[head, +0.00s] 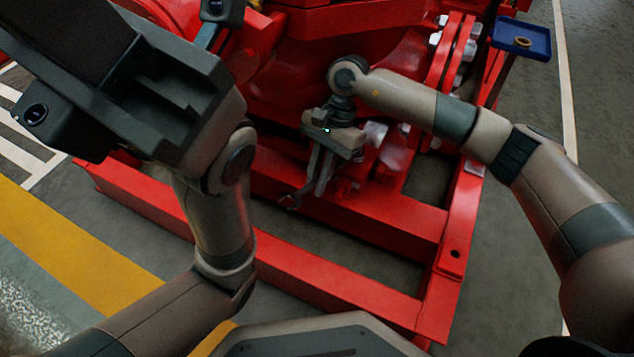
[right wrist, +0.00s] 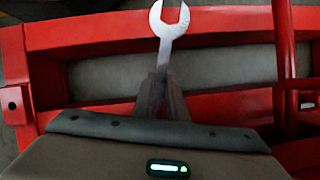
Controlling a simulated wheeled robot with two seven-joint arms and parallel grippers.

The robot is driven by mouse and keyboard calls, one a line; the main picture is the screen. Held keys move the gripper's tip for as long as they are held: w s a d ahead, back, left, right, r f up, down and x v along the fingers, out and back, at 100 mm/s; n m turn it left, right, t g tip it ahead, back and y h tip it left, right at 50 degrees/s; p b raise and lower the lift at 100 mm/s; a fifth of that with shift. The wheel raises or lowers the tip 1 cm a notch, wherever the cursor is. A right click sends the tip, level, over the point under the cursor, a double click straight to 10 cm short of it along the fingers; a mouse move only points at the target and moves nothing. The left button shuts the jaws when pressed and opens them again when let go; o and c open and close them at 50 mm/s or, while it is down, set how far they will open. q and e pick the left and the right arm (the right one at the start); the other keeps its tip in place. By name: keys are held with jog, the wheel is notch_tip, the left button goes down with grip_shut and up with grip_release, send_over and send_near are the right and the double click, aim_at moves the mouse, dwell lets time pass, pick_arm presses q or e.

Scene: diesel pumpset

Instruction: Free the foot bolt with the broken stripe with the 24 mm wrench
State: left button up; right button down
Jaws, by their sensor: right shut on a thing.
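My right gripper (head: 318,182) points down over the red base frame and is shut on a steel open-ended wrench. The wrench (right wrist: 168,28) stands out beyond the fingertips in the right wrist view, its open jaw pointing away from the gripper and empty. In the head view the wrench's jaw (head: 288,201) hangs just above the frame, dark and small. No size mark is readable. The body of my left gripper looms close at upper left in the head view; its fingers cannot be made out. I cannot pick out a foot bolt with a broken stripe.
The red base frame (head: 340,285) has open gaps between its rails. The red pumpset (head: 290,75) rises behind. Pale bolt-like pieces (head: 376,133) sit beside my right gripper. A blue tray (head: 512,48) holding a brass-coloured ring (head: 523,41) is at upper right. Floor is clear at right.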

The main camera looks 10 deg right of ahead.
jog(key=shift+r, duration=0.15)
jog(key=shift+r+p, duration=0.45)
jog(key=shift+r, duration=0.2)
jog(key=shift+r+p, duration=0.55)
jog(key=shift+r, duration=0.55)
jog(key=shift+s+a, duration=0.1)
